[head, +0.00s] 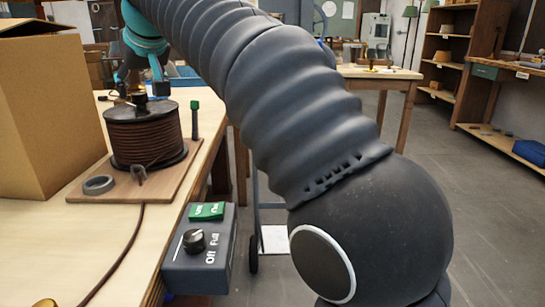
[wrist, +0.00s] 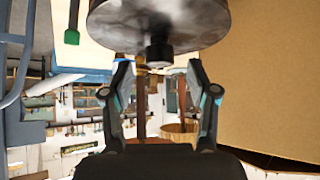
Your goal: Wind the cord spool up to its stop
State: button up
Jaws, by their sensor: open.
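The cord spool (head: 146,138) is wound with brown cord and stands upright on a wooden board (head: 178,183) at the left. A small black knob (head: 140,103) rises from its top. My gripper (head: 141,88) is just above the spool's top, around the knob's height. In the wrist view, the spool's grey top flange (wrist: 190,22) fills the upper edge. The knob (wrist: 158,52) sits between the fingertips of my open gripper (wrist: 158,66), with gaps on both sides. A brown cord (head: 118,258) runs from the board towards the front of the table.
A green-topped post (head: 195,122) stands right of the spool, and a grey ring (head: 99,184) lies in front. A cardboard box (head: 50,115) stands close on the left. A control box (head: 200,250) with an Off/Full dial (head: 194,240) hangs at the table edge.

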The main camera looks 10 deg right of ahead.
jog(key=p+v, duration=0.1)
jog(key=v, duration=1)
jog(key=s+d+f+m+h, duration=0.1)
jog(key=s+d+f, duration=0.2)
jog(key=d+f, duration=0.6)
jog(key=s+d+f+m+h+b, duration=0.1)
jog(key=s+d+f+m+h, duration=0.1)
jog(key=d+f, duration=0.7)
jog(key=shift+s+d+f+m, duration=0.15)
jog(key=shift+s+d+m, duration=0.15)
jog(key=shift+s+d, duration=0.7)
jog(key=shift+w+d, duration=0.1)
